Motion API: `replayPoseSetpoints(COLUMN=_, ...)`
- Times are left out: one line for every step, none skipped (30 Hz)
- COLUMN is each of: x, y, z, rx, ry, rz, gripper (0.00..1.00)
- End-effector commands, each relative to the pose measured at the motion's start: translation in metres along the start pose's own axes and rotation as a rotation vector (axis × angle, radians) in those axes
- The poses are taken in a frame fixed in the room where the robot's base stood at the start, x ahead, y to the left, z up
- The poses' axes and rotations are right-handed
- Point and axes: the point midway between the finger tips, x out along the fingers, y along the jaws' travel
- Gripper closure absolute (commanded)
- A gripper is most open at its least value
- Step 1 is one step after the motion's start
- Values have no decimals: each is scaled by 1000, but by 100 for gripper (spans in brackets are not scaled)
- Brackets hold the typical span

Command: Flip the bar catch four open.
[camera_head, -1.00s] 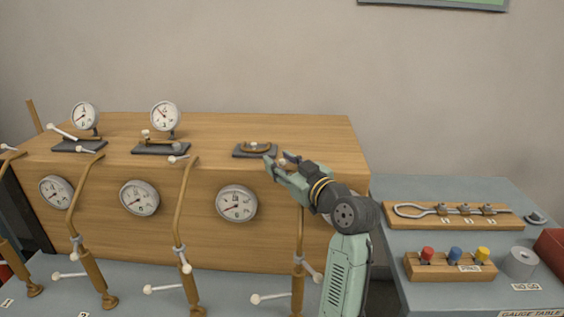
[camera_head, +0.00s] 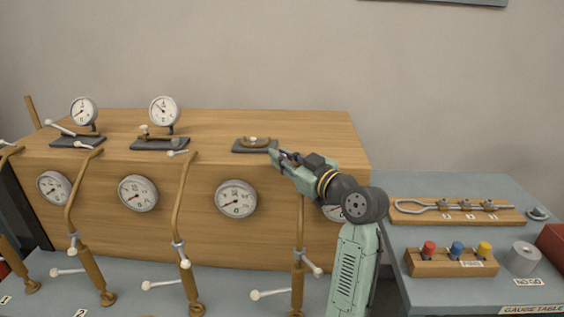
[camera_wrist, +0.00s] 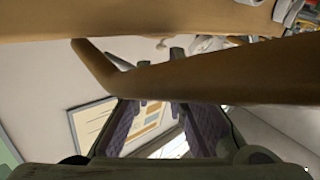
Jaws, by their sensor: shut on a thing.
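My gripper (camera_head: 282,157) is at the front top edge of the wooden cabinet, above the fourth brown pipe (camera_head: 299,220). Its fingers are closed on the bar catch four at the pipe's upper end. The catch itself is hidden by the fingers in the head view. In the wrist view the brown pipe (camera_wrist: 220,78) crosses in front of the fingers, and a small pale knob (camera_wrist: 161,43) shows near their tips. Which way the catch lies cannot be told.
A dark plate with a brown fitting (camera_head: 254,145) lies on the cabinet top (camera_head: 310,130), just left of my gripper. Gauges on stands (camera_head: 164,111) are farther left.

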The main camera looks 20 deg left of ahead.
Motion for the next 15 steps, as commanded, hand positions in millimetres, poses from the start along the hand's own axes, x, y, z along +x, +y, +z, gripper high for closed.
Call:
replayPoseSetpoints(x=-2, y=1, z=5, rx=-2, ry=8, rz=-27, gripper=100)
replayPoseSetpoints(x=-3, y=1, z=5, rx=-2, ry=11, rz=-45, gripper=100)
replayPoseSetpoints(x=-4, y=1, z=4, rx=-2, ry=15, rz=-66, gripper=100)
replayPoseSetpoints(x=-4, y=1, z=4, rx=-3, ry=17, rz=-79, gripper=100)
replayPoseSetpoints(x=-5, y=1, z=3, rx=-2, ry=20, rz=-91, gripper=100)
replayPoseSetpoints(x=-6, y=1, z=2, rx=-2, ry=21, rz=-102, gripper=100)
replayPoseSetpoints(x=-6, y=1, z=2, rx=-2, ry=22, rz=-108, gripper=100)
replayPoseSetpoints(x=-6, y=1, z=1, rx=-1, ry=23, rz=-112, gripper=100)
replayPoseSetpoints(x=-6, y=0, z=1, rx=-1, ry=24, rz=-114, gripper=100)
replayPoseSetpoints(x=-6, y=0, z=0, rx=-1, ry=23, rz=-114, gripper=100)
replayPoseSetpoints(x=-6, y=0, z=0, rx=-1, ry=23, rz=-114, gripper=100)
replayPoseSetpoints(x=-6, y=0, z=0, rx=-1, ry=23, rz=-114, gripper=100)
replayPoseSetpoints(x=-6, y=0, z=0, rx=-1, ry=23, rz=-114, gripper=100)
replayPoseSetpoints(x=-6, y=0, z=0, rx=-1, ry=23, rz=-113, gripper=100)
replayPoseSetpoints(x=-6, y=0, z=0, rx=-1, ry=22, rz=-113, gripper=100)
